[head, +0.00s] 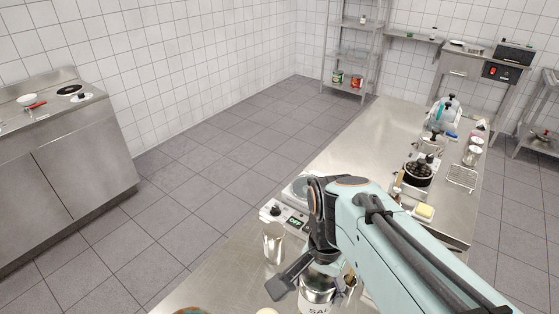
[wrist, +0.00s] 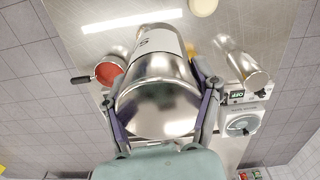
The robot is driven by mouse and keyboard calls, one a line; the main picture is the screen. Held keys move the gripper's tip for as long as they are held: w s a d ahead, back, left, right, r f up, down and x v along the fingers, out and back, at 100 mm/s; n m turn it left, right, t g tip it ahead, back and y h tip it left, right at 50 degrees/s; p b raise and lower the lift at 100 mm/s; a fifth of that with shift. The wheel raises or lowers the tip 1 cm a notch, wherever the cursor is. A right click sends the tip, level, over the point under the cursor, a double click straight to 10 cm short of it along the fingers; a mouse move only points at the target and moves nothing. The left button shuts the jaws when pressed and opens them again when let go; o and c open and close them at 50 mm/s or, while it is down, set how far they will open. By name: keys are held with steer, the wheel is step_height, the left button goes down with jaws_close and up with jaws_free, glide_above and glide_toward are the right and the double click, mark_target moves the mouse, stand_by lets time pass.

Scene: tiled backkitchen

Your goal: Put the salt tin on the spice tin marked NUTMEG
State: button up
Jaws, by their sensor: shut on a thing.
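The salt tin (head: 317,297) is a shiny metal can with a white band and dark letters, partly cut off by the bottom edge of the head view. In the wrist view the tin (wrist: 158,85) fills the middle, its bare metal end toward the camera. My gripper (head: 313,276) is shut on it, with one finger on each side of the can. The fingers also show in the wrist view (wrist: 162,100). I cannot tell whether the tin touches the counter. No NUTMEG marking is readable in either view.
A scale reading OFF (head: 293,221) and a metal cup (head: 273,246) stand left of my gripper on the steel counter (head: 222,277). A red-filled pan (wrist: 107,73) shows in the wrist view. Jars, a rack (head: 462,177) and a yellow block (head: 424,211) stand farther right.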

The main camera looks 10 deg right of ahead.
steer(key=d, duration=0.1)
steer(key=d+r+m, duration=0.1)
steer(key=shift+w+d+r, duration=0.1)
steer(key=shift+d, duration=0.2)
steer(key=shift+w+d+f, duration=0.3)
steer(key=shift+w+f, duration=1.85)
steer(key=shift+w, duration=0.1)
steer(key=shift+w+d+f, duration=0.35)
steer(key=shift+w+f, duration=1.8)
steer(key=shift+w, duration=0.15)
steer(key=shift+w+d+f, duration=0.3)
steer(key=shift+w+f, duration=1.85)
steer(key=shift+w, duration=0.1)
steer(key=shift+f, duration=0.15)
steer(key=o, duration=1.2)
